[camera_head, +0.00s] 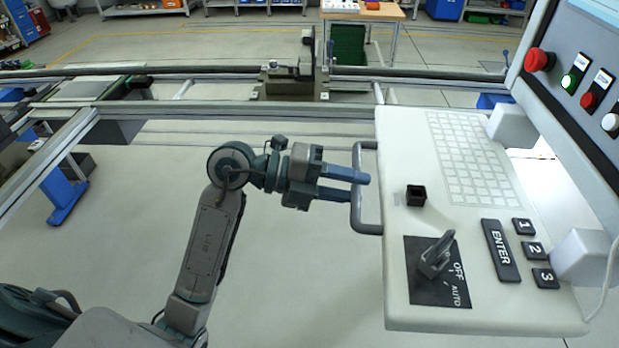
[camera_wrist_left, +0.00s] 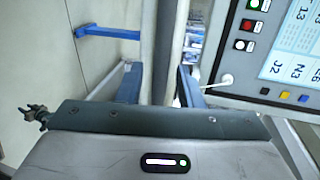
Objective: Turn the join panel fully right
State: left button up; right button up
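The join panel (camera_head: 398,285) is a tilted light-grey console at the right of the head view, with a keypad, an ENTER key and an OFF/AUTO switch. A grey U-shaped handle (camera_head: 357,212) stands out from its left side. My left gripper (camera_head: 359,187) is at this handle with its fingers apart. In the head view the upper finger overlaps the handle bar and the lower finger ends at it. I cannot tell if either touches. In the left wrist view the gripper (camera_wrist_left: 158,85) also shows a gap between its blue fingers. My right gripper is not in view.
A screen housing (camera_head: 570,100) with red, green and white buttons rises at the right; its screen (camera_wrist_left: 292,50) shows in the left wrist view. A conveyor frame (camera_head: 250,110) crosses behind, carrying a dark fixture (camera_head: 290,85). A workbench (camera_head: 362,12) stands far back. Bare floor lies below the arm.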

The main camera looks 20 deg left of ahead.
pick_arm(q)
jog(key=b+v, duration=0.3)
jog(key=v, duration=0.6)
jog(key=shift+a, duration=0.2)
dwell(0.6)
